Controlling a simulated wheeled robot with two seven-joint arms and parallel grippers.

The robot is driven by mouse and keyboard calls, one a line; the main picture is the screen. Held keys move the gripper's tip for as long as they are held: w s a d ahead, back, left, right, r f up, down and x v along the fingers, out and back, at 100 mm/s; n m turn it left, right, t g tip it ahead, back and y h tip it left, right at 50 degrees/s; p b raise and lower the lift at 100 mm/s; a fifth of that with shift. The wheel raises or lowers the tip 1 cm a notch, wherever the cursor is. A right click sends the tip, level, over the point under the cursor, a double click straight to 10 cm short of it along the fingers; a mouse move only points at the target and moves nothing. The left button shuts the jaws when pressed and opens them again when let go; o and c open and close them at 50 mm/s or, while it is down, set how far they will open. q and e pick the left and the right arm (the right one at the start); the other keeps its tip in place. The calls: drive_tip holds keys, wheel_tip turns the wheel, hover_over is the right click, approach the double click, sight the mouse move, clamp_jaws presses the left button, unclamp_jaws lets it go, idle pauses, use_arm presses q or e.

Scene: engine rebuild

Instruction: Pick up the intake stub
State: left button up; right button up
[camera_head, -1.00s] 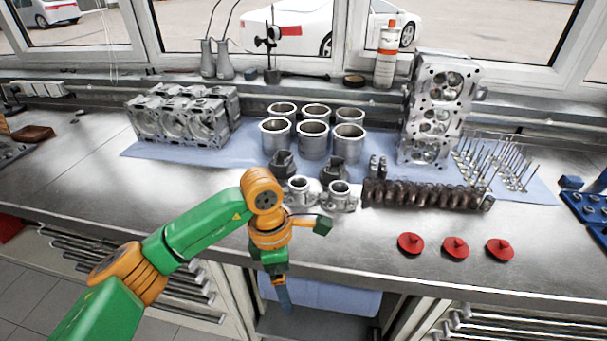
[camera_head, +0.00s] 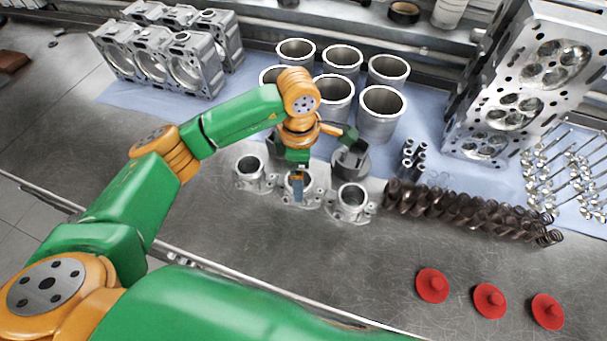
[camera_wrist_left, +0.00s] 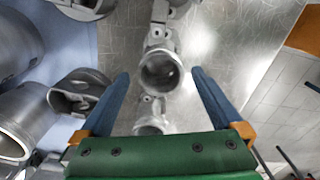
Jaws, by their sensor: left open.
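Three grey metal intake stubs, short round tubes on flanged bases, stand in a row on the bench: a left one (camera_head: 250,173), a middle one (camera_head: 312,193) and a right one (camera_head: 352,202). My left gripper (camera_head: 298,190) points down over the middle stub and partly hides it. In the left wrist view the open blue fingers (camera_wrist_left: 160,75) have a stub's round mouth (camera_wrist_left: 162,72) between their tips. Another stub (camera_wrist_left: 150,124) shows nearer the palm, and part of one shows at the top edge. Contact cannot be told. My right gripper is not in view.
Dark grey mounts (camera_head: 351,160) and metal cylinder liners (camera_head: 381,112) stand close behind the stubs. Brown springs (camera_head: 470,210) lie to the right, and red caps (camera_head: 490,300) nearer the front. The bench in front of the stubs is clear.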

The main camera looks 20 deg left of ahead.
use_arm(q)
drive_tip(key=shift+s+a+f+p, duration=0.15)
drive_tip(key=shift+s+f+p, duration=0.3)
drive_tip(key=shift+p, duration=0.2)
wheel_tip(320, 180, down, 3)
drive_tip(key=shift+w+f, duration=0.4)
drive_tip(key=shift+w, duration=0.1)
drive_tip(key=shift+c, duration=0.6)
drive_tip(key=shift+s+r, duration=0.1)
drive_tip(key=shift+s, duration=0.05)
drive_tip(key=c, duration=1.4)
clamp_jaws()
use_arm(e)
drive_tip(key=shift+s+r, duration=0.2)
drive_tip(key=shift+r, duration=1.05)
